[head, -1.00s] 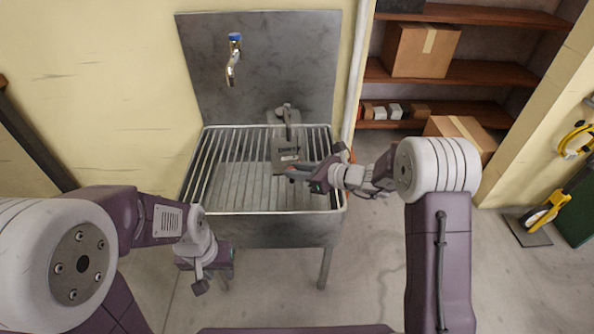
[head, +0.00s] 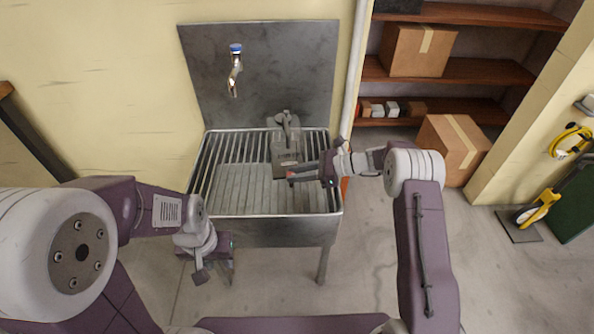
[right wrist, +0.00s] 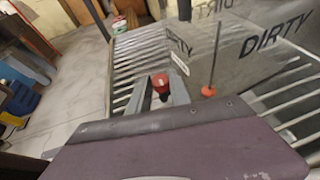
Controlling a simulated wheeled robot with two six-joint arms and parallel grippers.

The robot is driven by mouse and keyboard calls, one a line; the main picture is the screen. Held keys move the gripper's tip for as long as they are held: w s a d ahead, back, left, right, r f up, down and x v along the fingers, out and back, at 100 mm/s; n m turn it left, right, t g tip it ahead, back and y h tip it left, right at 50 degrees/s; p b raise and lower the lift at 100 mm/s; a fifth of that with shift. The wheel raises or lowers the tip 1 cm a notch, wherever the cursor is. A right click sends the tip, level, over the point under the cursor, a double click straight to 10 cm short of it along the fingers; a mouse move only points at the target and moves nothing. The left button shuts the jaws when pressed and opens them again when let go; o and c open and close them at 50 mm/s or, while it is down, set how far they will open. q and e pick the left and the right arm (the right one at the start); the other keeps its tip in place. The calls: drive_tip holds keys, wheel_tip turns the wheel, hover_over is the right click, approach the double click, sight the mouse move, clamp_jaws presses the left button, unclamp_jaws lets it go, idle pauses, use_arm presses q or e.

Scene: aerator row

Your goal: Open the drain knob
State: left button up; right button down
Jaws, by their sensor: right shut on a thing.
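A grey box (head: 284,152) marked DIRTY stands in the slatted metal sink; its lettering shows in the right wrist view (right wrist: 240,50). A small red knob (right wrist: 160,83) is at its front side, between the two fingers of my right gripper (right wrist: 163,92). My right gripper in the head view (head: 293,175) reaches in from the right over the sink, shut on the knob. An orange disc (right wrist: 208,91) on a thin rod sits just right of the fingers, apart from them. My left gripper (head: 201,272) hangs empty in front of the sink's left side; its jaw opening is unclear.
A tap (head: 235,70) with a blue top is on the metal backsplash (head: 290,60) above the sink (head: 280,232). Shelves with cardboard boxes (head: 420,50) stand at right, another box (head: 452,150) below. A yellow tool (head: 540,208) is at far right; floor between is clear.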

drive_tip(key=shift+n+g, duration=0.3)
drive_tip(key=shift+g, duration=0.1)
drive_tip(key=c, duration=1.5)
unclamp_jaws()
drive_tip(key=shift+o, duration=0.2)
drive_tip(key=p+v, duration=0.2)
drive_tip(key=v, duration=0.6)
drive_tip(key=shift+w, duration=0.1)
drive_tip(key=shift+d+r, duration=0.15)
drive_tip(key=shift+d, duration=0.4)
drive_tip(key=shift+a, duration=0.1)
